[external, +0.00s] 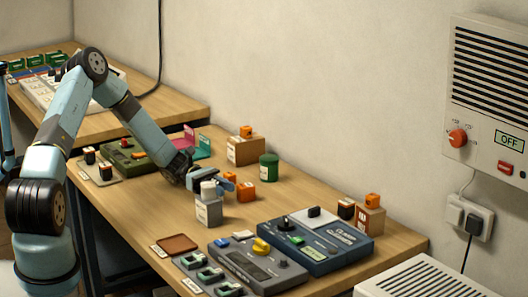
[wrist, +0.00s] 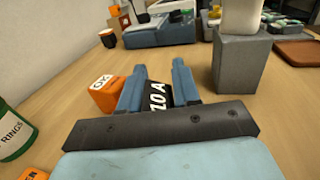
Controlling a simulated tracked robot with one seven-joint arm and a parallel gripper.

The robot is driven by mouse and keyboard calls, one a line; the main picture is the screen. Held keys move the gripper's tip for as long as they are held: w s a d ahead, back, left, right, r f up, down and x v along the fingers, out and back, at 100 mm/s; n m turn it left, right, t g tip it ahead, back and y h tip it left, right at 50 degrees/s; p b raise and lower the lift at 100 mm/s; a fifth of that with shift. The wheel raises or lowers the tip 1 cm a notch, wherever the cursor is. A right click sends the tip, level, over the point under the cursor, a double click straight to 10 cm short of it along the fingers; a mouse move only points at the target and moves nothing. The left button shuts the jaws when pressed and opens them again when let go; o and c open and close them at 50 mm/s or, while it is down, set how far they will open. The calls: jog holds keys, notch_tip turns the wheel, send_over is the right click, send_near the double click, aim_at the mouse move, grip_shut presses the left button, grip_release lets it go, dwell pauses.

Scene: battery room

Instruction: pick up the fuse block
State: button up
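A dark block marked "10 A" (wrist: 157,96), which I take to be the fuse block, shows between and partly behind the fingers of my gripper (wrist: 162,72) in the wrist view. The fingers stand apart; I see no clear clamping contact. In the external view my gripper (external: 228,181) is low over the table, behind a grey box with a white top and beside orange blocks. The dark block is not clearly seen there.
An orange labelled block (wrist: 104,96) is close by the left finger. The grey box (external: 208,210) stands near in front, with a green can (external: 268,168) behind. Grey-blue devices (external: 315,243) fill the table's right end. Bare wood lies ahead of the fingers.

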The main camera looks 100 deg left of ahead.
grip_shut()
jog(key=shift+r, duration=0.1)
